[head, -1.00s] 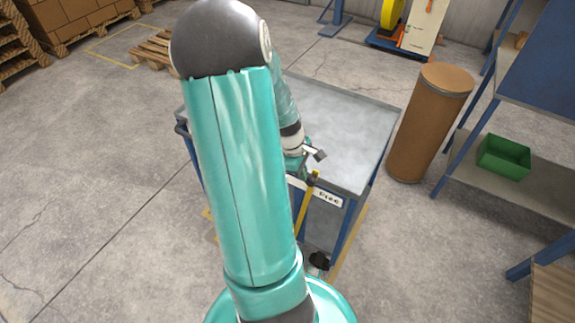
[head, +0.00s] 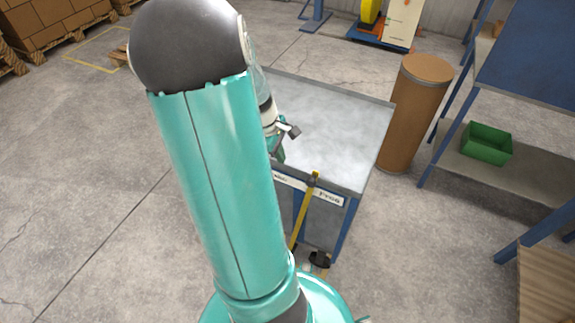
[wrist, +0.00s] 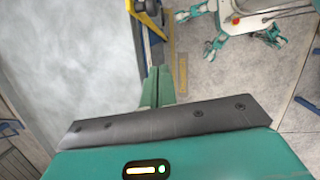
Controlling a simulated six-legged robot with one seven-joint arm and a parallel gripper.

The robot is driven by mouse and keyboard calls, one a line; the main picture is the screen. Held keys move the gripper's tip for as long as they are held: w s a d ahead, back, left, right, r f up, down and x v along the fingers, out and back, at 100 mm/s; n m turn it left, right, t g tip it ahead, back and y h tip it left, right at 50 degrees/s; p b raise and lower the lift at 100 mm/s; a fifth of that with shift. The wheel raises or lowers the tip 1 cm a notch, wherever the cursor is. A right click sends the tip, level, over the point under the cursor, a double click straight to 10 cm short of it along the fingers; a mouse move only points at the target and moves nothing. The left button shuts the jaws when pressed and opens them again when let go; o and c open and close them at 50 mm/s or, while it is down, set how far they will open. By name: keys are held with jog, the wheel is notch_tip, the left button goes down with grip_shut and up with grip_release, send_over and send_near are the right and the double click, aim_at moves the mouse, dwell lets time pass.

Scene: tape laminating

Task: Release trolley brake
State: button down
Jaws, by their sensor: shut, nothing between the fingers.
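The trolley has a grey metal top (head: 335,125) and blue legs. A yellow brake lever (head: 303,210) stands at its front, with its upper end beside the right part of a white label strip (head: 328,196) that appears to read "FREE". The strip's left end is partly hidden by my arm. The lever also shows in the wrist view (wrist: 148,18), beyond the fingertips. My gripper (wrist: 157,78) has its green fingers together and empty, apart from the lever. In the head view my gripper (head: 278,150) is left of the lever top, near the trolley's front edge, partly hidden by my arm.
A brown drum (head: 415,115) stands right of the trolley. A blue shelf unit with a green bin (head: 486,144) is at the far right. A black caster (head: 319,259) is below the trolley's front. Bare concrete floor lies to the left.

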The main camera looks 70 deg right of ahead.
jog(key=v, duration=0.5)
jog(key=shift+r, duration=0.4)
jog(key=w+a+r+t, duration=0.2)
jog(key=w+a+r, duration=0.3)
jog(key=w+a, duration=0.3)
jog(key=w+a+r+t, duration=0.2)
jog(key=w+a+r, duration=0.2)
jog(key=w+a, duration=0.45)
jog(key=s+a+r+t, duration=0.1)
jog(key=a+r+t, duration=0.1)
jog(key=a, duration=1)
jog(key=s+a+r+t, duration=0.2)
jog(key=a+r, duration=0.2)
jog(key=a, duration=0.8)
jog(key=shift+r+y, duration=0.4)
jog(key=shift+d, duration=0.2)
